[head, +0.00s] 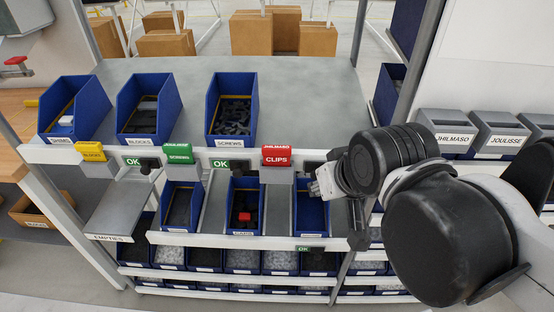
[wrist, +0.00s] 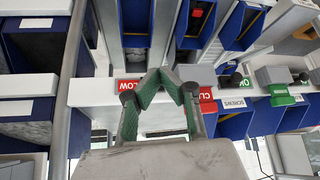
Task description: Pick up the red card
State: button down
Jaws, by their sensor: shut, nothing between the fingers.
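The red card (head: 276,156), marked CLIPS, stands upright at the rail below the upper shelf in the head view. It also shows in the wrist view (wrist: 207,104), just right of the fingers and partly hidden by the right one. My gripper (head: 322,183) is to the right of the card and a little lower in the head view, apart from it. In the wrist view my gripper (wrist: 163,76) has its green-lined fingers drawn together at the tips, with nothing between them. A red LOW label (wrist: 127,85) shows beside the left finger.
A green card (head: 178,153) and a yellow card (head: 90,151) stand along the same white rail (head: 228,153), with green OK labels between. Blue bins, one marked SCREWS (head: 221,140), sit above. More bins lie below, one holding a red item (head: 244,217). The shelf behind is clear.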

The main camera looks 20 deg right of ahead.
jog(key=c, duration=2.5)
grip_release()
jog(key=o, duration=0.9)
